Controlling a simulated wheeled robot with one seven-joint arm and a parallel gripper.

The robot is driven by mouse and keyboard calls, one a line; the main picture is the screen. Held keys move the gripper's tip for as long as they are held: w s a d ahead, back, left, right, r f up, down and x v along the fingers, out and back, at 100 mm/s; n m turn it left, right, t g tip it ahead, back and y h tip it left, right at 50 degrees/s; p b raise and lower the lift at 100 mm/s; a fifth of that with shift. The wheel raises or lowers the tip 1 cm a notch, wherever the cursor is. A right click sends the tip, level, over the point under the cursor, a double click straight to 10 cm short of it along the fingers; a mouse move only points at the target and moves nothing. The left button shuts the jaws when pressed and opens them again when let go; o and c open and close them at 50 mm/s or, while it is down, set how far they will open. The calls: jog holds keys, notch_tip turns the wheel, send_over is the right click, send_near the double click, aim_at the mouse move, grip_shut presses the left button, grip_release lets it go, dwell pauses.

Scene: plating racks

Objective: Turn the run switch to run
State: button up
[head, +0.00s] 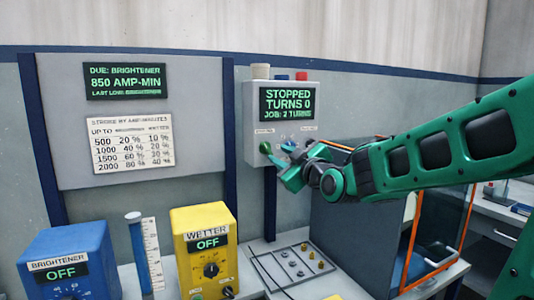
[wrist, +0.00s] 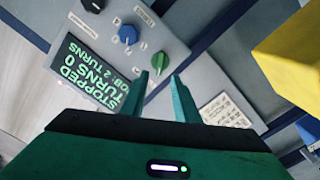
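The grey control box (head: 252,110) hangs on the wall, its screen (head: 290,103) reading "STOPPED, TURNS 0, JOB: 2 TURNS". Below the screen are a green knob (head: 266,147) and a blue knob (head: 288,146). The wrist view shows the green knob (wrist: 159,61), the blue knob (wrist: 128,34) and a black knob (wrist: 94,4). Their small labels are unreadable, so I cannot tell which is the run switch. My gripper (wrist: 164,94) is open and empty, its fingertips close to the green knob, which sits between them in that view; contact is not visible.
A yellow wetter box (head: 205,245) and a blue brightener box (head: 70,250), both showing OFF, stand below left, with a measuring cylinder (head: 145,250) between. An orange-framed clear enclosure (head: 440,235) stands beneath my arm. White, blue and red caps (head: 281,76) top the control box.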

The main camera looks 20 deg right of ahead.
aim_at(268, 149)
jog(key=w, duration=0.8)
jog(key=shift+w+a, duration=0.15)
jog(key=shift+w, duration=0.1)
grip_shut()
